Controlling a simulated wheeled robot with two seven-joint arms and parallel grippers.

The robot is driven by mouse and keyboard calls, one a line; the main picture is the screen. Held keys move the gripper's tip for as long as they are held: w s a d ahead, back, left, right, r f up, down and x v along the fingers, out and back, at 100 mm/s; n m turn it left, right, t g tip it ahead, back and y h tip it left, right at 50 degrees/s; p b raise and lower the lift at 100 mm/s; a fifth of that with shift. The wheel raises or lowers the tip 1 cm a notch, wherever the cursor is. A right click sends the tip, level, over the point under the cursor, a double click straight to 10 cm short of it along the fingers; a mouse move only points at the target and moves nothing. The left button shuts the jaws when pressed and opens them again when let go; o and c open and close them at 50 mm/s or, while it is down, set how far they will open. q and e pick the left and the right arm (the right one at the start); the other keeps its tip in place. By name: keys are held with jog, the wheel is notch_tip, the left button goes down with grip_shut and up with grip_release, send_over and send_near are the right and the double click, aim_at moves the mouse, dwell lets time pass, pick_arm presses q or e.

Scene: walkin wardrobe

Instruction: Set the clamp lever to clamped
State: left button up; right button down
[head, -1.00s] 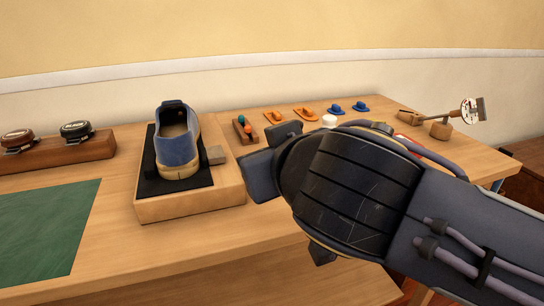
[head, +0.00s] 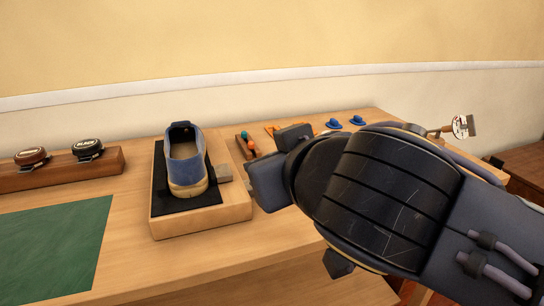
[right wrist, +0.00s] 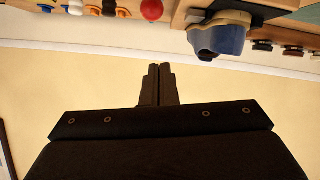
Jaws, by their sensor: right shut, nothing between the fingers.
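A blue shoe (head: 186,160) stands on a black pad on a wooden block (head: 200,225). I cannot make out the clamp lever in the head view. My left gripper is out of view.
A rack with small coloured balls (head: 249,145) and two blue pieces (head: 345,122) stand at the back. Left are a wooden stand (head: 70,172) with two round dark items and a green mat (head: 50,240). My right arm covers the table's right part.

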jog(key=p+v, duration=0.1)
jog(key=v, duration=0.5)
jog(key=shift+s+d, duration=0.25)
jog(key=shift+s, duration=0.05)
jog(key=shift+f, duration=0.1)
jog(key=w+d+f+m+g+h, duration=0.15)
jog(key=d+f+g, duration=0.25)
jog(key=d+f, duration=0.8)
jog(key=s+d+f+m+g+y, duration=0.15)
jog(key=s+f, duration=0.25)
jog(key=f, duration=0.5)
jog(key=s+d+f+m+g+y, duration=0.1)
jog(key=s+d+f+m+g, duration=0.2)
jog(key=f, duration=0.6)
notch_tip(320, 180, up, 31)
jog(key=s+a+p, duration=0.1)
jog(key=p, duration=3)
jog(key=shift+s+a+f+t+p, duration=0.15)
jog(key=shift+s+a+t+p, duration=0.05)
jog(key=shift+a+t+p, duration=0.15)
